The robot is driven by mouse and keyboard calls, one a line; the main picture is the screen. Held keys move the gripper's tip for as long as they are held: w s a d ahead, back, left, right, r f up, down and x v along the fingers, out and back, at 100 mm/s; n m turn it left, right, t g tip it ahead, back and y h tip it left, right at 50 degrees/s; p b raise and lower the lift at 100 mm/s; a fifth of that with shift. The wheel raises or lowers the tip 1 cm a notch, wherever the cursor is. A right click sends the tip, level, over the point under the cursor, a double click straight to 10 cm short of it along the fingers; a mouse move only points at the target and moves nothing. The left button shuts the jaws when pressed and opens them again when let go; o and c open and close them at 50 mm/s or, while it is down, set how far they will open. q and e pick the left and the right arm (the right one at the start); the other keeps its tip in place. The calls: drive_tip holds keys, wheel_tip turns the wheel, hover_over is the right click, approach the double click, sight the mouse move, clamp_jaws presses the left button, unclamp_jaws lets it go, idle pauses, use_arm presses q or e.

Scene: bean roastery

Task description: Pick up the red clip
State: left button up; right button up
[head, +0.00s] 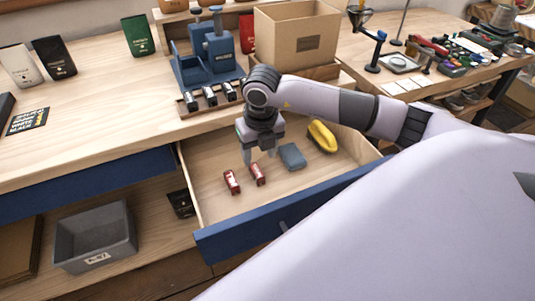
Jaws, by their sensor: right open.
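Two small red objects lie in the open drawer (210,205). One red object (232,182) is on the left, and the other red object (257,174) is just right of it. Both have pale markings. They look clip-like, but I cannot tell which is the red clip. My right gripper (262,154) points down over the drawer with its fingers apart and empty. It is just above and behind the right red object in the picture, and I cannot tell the exact height gap. My left gripper is not in view.
A grey-blue block (292,156) and a yellow object (321,136) lie in the drawer to the right. A blue device (213,55) and a cardboard box (296,38) stand on the counter behind. A grey bin (95,238) sits on the lower shelf.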

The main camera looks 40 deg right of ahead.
sight(257, 169)
drive_tip(key=shift+d, duration=0.15)
drive_tip(key=shift+f, duration=0.3)
drive_tip(key=f, duration=0.2)
drive_tip(key=w+f, duration=0.1)
drive_tip(key=f, duration=0.3)
drive_tip(key=shift+w+f, duration=0.2)
drive_tip(key=shift+w, duration=0.15)
clamp_jaws()
